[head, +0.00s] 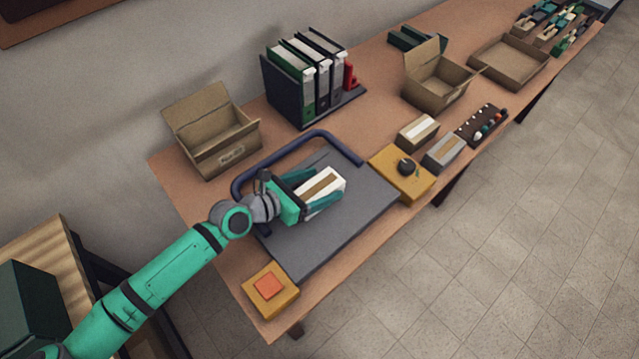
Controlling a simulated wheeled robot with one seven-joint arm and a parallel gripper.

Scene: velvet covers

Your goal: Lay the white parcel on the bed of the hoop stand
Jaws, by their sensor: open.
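The white parcel (326,182), with a brown band along its top, is over the grey bed (335,228) of the hoop stand and appears to lie on it. The stand's dark blue hoop (291,143) curves around the back of the bed. My gripper (318,190) is open, with its teal fingers along the two sides of the parcel. I cannot tell whether the fingers touch the parcel.
An orange-topped block (268,286) sits at the near table corner. Right of the bed are a yellow block with a dark knob (405,166), a brown-and-white parcel (417,131) and a grey parcel (445,151). Open cartons (218,140) and a binder rack (307,80) stand behind.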

